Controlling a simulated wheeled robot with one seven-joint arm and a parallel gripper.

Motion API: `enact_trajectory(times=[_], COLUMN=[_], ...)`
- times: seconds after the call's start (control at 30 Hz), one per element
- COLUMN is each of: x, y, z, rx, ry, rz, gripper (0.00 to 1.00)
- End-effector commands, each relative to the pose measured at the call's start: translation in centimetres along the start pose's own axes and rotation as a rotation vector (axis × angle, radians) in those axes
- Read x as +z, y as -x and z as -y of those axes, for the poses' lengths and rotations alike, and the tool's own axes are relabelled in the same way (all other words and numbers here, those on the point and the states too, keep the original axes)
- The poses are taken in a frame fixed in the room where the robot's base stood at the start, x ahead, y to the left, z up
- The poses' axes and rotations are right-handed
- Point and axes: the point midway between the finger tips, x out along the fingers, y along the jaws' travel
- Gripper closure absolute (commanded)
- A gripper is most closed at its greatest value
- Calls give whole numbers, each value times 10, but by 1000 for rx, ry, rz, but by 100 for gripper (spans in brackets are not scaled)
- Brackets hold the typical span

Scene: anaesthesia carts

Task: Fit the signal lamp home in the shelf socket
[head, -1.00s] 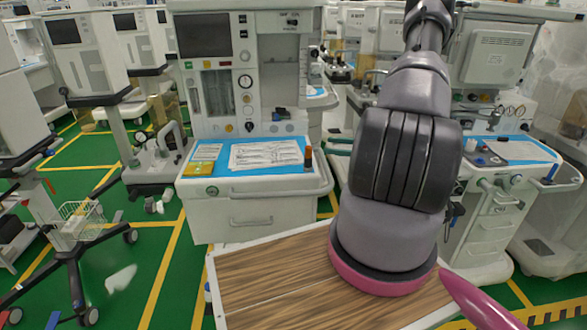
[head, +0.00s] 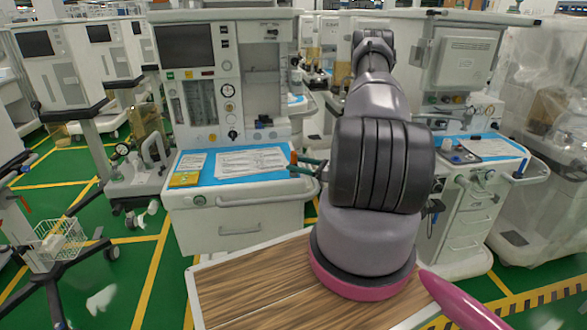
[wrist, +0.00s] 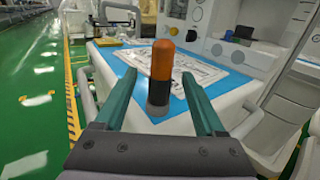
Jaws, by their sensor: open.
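The signal lamp, an orange cap on a black base, stands upright near the front edge of the blue-covered cart top in the wrist view (wrist: 161,66). In the head view only a small orange part of the lamp (head: 293,158) shows beside the fingers. My gripper (wrist: 159,80) is open, with one teal finger on each side of the lamp and visible gaps to it. It also shows in the head view (head: 307,165), partly hidden by my arm. I cannot make out the shelf socket for certain.
Printed papers (head: 250,161) and a yellow pad (head: 185,179) lie on the left cart's blue cover. A second cart at the right has a blue-covered top (head: 500,146) with small items. A wire basket (head: 60,238) stands at lower left. Green floor shows between the carts.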

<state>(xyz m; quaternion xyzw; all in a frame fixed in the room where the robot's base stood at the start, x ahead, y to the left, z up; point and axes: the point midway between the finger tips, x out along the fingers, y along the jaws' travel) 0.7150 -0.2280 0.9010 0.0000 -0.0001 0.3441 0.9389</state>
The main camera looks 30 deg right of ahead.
Motion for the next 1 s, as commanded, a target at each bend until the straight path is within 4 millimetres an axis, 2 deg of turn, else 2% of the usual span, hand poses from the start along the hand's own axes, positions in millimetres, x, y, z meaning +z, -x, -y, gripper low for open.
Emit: enact_trajectory(times=[0.13, 0.4, 0.47, 0.5, 0.6, 1.0], x=[0, 0, 0, 0, 0, 6], y=[-17, -20, -20, -20, -20, -20], z=[0, 1, 1, 1, 1, 1], rx=[1, -1, -1, -1, -1, -1], ry=[0, 0, 0, 0, 0, 1], rz=[0, 0, 0, 0, 0, 0], gripper=[28, 28, 47, 63, 100, 100])
